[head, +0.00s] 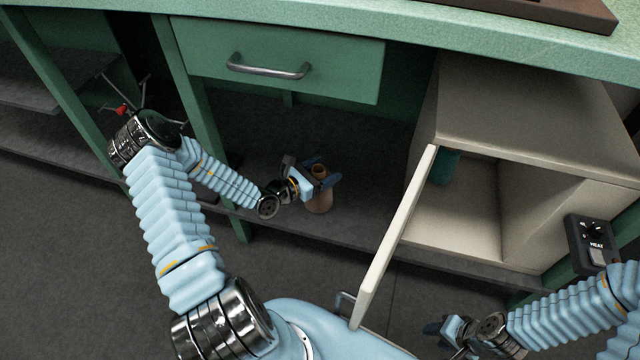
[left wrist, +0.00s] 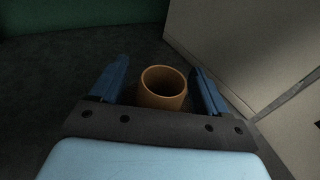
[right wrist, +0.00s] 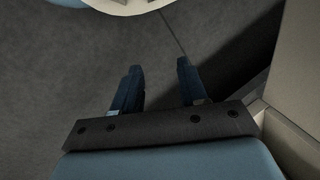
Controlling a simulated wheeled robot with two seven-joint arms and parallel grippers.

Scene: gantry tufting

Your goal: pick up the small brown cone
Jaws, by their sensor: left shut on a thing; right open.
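The small brown cone (head: 319,198) stands upright on the lower shelf under the green bench in the head view. My left gripper (head: 323,181) is shut on it near its upper part, with one blue finger on each side. In the left wrist view the cone's round open top (left wrist: 163,88) shows between the two fingers; its lower part is hidden by the gripper's dark bar. My right gripper (head: 440,330) is low at the right in the head view. In the right wrist view (right wrist: 158,88) its fingers are apart with nothing between them.
A beige cabinet (head: 535,115) with its door (head: 395,235) swung open stands right of the cone; a teal object (head: 444,168) is partly visible inside. A closed green drawer (head: 280,60) hangs above the shelf (head: 270,145). A heat control box (head: 592,242) is at the right.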

